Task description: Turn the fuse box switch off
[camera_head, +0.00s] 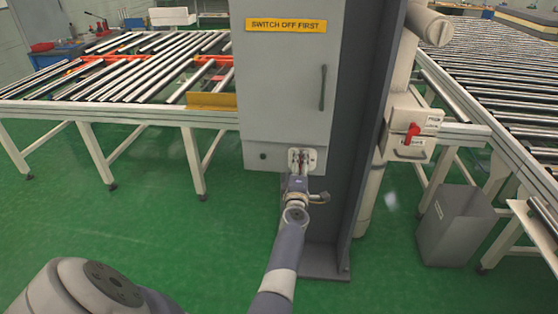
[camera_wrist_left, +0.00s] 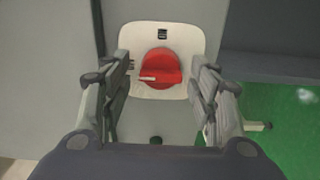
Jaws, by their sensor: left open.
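The fuse box (camera_head: 285,95) is a grey cabinet with a yellow "SWITCH OFF FIRST" label, mounted against a dark grey column. Its switch shows in the left wrist view as a round red knob (camera_wrist_left: 158,68) on an off-white plate (camera_wrist_left: 135,38). A small white mark sits on the knob's left side. In the head view, the plate (camera_head: 312,155) is at the cabinet's lower right, with the knob mostly hidden by my left gripper (camera_head: 302,163). My left gripper is open, its fingers on either side of the knob; contact cannot be told. My right gripper is not in view.
A roller conveyor (camera_head: 130,65) stands left and another (camera_head: 500,90) right. A white box with a red handle (camera_head: 412,132) is right of the column (camera_head: 350,130). A grey bin (camera_head: 455,225) stands on the green floor, which is clear in front.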

